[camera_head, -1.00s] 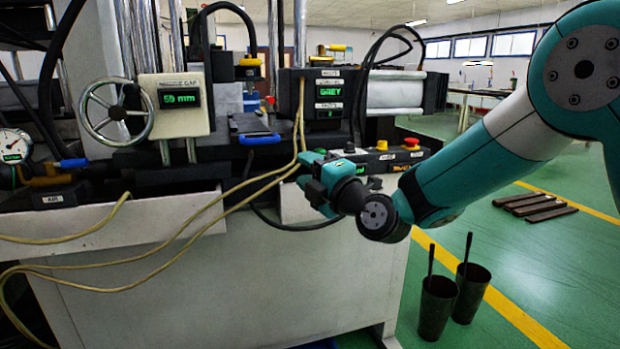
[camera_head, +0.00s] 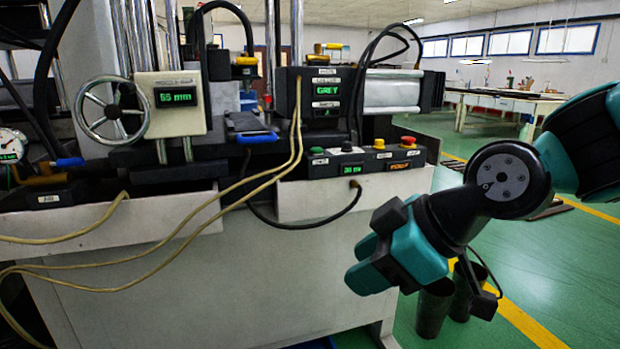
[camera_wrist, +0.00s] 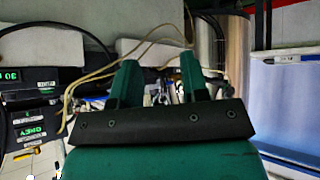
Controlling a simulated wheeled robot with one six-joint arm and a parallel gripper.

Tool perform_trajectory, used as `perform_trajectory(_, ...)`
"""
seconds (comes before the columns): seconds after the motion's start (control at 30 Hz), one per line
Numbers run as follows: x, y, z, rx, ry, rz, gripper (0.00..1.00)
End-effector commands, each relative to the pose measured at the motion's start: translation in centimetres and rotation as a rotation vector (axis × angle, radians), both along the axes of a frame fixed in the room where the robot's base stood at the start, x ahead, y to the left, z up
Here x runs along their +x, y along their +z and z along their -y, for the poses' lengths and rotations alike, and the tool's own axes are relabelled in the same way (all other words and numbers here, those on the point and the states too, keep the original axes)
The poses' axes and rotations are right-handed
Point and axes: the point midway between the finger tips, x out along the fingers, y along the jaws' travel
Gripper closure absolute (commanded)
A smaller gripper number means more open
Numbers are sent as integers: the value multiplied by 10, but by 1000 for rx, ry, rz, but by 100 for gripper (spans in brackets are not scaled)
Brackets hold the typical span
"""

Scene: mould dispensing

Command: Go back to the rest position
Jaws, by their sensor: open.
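My gripper (camera_head: 362,262) hangs in the air in front of the machine's right end, pointing down and left in the head view. It is teal and black and holds nothing that I can see. In the wrist view its two teal fingers (camera_wrist: 160,80) stand apart with a gap between them. The machine's control panel (camera_head: 365,163) with coloured buttons is in full view, above and left of the gripper. The gripper and the panel are apart.
Two dark cups (camera_head: 434,308) stand on the green floor behind my gripper, partly hidden by it. Pale hoses (camera_head: 150,262) run across the machine's front. A handwheel (camera_head: 112,111) is at left. A long table (camera_head: 500,103) stands far back at right. Open floor lies to the right.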

Motion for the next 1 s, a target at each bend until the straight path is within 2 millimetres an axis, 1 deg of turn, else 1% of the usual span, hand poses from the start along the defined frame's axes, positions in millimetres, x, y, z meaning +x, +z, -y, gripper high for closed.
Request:
perform_trajectory(0.03,-22,-3,13,-25,-64,-110,59)
perform_trajectory(0.1,-50,-11,30,-66,-162,-261,59)
perform_trajectory(0.17,-73,-16,44,-105,-247,-375,59)
perform_trajectory(0.2,-87,-19,53,-130,-305,-445,59)
perform_trajectory(0.33,-133,-28,82,-225,-504,-647,59)
perform_trajectory(0.37,-128,-7,80,-218,-492,-638,59)
perform_trajectory(0.4,-127,4,79,-217,-490,-637,59)
perform_trajectory(0.47,-127,18,79,-217,-488,-636,59)
perform_trajectory(0.57,-127,45,79,-216,-487,-635,59)
perform_trajectory(0.67,-127,76,79,-215,-486,-634,59)
perform_trajectory(0.77,-126,112,79,-215,-485,-634,59)
perform_trajectory(0.8,-126,128,79,-215,-485,-634,59)
perform_trajectory(0.9,-126,167,79,-214,-485,-634,59)
perform_trajectory(1.0,-126,197,79,-214,-485,-634,59)
